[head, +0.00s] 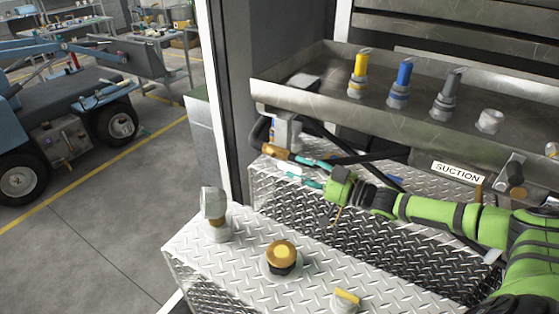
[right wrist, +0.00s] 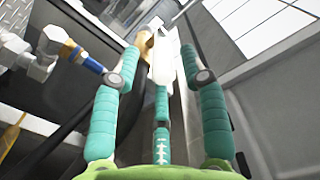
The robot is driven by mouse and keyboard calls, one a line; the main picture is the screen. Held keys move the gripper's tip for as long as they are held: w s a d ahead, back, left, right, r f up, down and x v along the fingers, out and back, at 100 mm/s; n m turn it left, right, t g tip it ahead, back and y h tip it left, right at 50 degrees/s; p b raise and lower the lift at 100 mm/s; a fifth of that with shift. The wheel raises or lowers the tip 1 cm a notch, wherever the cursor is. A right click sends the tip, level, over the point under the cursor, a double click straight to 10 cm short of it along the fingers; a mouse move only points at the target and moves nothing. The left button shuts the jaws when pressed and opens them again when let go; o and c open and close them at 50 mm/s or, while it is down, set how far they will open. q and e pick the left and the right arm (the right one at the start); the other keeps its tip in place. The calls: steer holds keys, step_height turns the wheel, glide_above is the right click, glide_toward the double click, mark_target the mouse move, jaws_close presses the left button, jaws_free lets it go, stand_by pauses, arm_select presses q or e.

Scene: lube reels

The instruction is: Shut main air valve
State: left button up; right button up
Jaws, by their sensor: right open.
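My right gripper (head: 300,170) reaches in from the right, low beside the diamond-plate step and under the tray. Its teal fingers are spread. In the right wrist view the open fingers (right wrist: 160,52) stand on either side of a pale, lever-like piece (right wrist: 164,68). A brass fitting (right wrist: 147,42) sits at the far end of that piece. The brass fitting also shows in the head view (head: 275,152), just beyond the fingertips. These look like the air valve and its handle, but no label shows. I cannot tell whether the fingers touch the handle. My left gripper is not in view.
A metal tray (head: 310,92) with yellow, blue and grey nozzles hangs above. A "SUCTION" label (head: 457,172) is on the right. The diamond-plate box (head: 225,255) in front carries a brass cap (head: 282,253) and a silver fitting (head: 214,205). Open floor lies left.

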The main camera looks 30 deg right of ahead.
mark_target(278, 164)
steer(key=p+x, duration=0.1)
steer(key=x, duration=0.4)
steer(key=shift+s+a+r+p, duration=0.1)
steer(key=shift+r+p, duration=0.1)
steer(key=shift+p, duration=0.15)
steer(key=shift+a+f, duration=0.1)
jaws_close()
